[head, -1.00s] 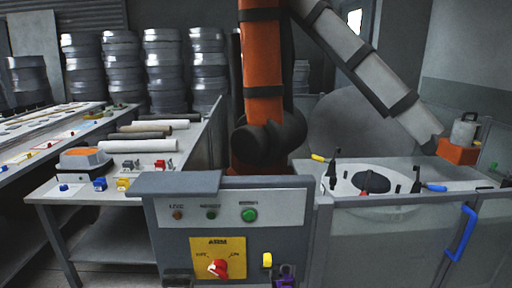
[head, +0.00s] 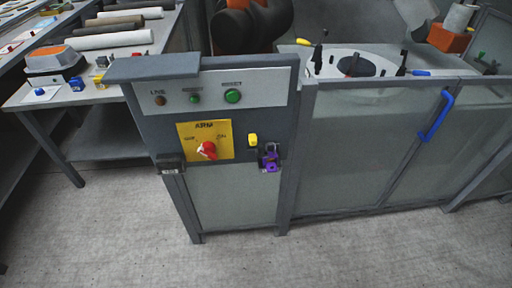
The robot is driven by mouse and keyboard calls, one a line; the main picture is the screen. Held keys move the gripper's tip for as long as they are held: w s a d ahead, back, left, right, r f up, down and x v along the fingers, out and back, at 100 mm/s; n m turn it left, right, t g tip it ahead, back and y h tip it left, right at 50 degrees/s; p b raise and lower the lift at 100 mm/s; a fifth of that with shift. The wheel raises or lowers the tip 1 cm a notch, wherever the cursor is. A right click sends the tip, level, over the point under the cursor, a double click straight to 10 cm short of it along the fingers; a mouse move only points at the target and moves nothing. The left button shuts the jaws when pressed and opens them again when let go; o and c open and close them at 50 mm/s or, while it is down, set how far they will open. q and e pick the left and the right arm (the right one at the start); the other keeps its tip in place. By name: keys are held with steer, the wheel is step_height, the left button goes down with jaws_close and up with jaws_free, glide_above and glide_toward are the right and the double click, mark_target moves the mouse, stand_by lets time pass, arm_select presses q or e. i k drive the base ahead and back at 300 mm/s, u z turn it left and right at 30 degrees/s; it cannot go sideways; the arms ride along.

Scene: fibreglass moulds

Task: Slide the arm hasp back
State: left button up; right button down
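A control panel (head: 142,122) stands in the middle of the head view. On it is a yellow plate (head: 187,145) marked ARM, with a red rotary switch (head: 207,150). Right of the plate is a small yellow piece (head: 253,140), which may be the arm hasp. Just below and right of it hangs a purple padlock-like thing (head: 270,162) on a dark bracket; whether it passes through the yellow piece is too small to tell. Neither of my grippers shows.
A glazed fence (head: 345,150) with a blue handle (head: 437,115) runs right from the panel. A table (head: 105,93) with rolls and small coloured parts stands left. An orange robot arm (head: 250,12) is behind the panel. The floor (head: 270,260) in front is clear.

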mark_target(253, 145)
steer(key=z, duration=0.8)
steer(key=k, duration=0.6)
steer(key=u, duration=1.25)
steer(key=i, duration=0.55)
steer(key=u, duration=0.05)
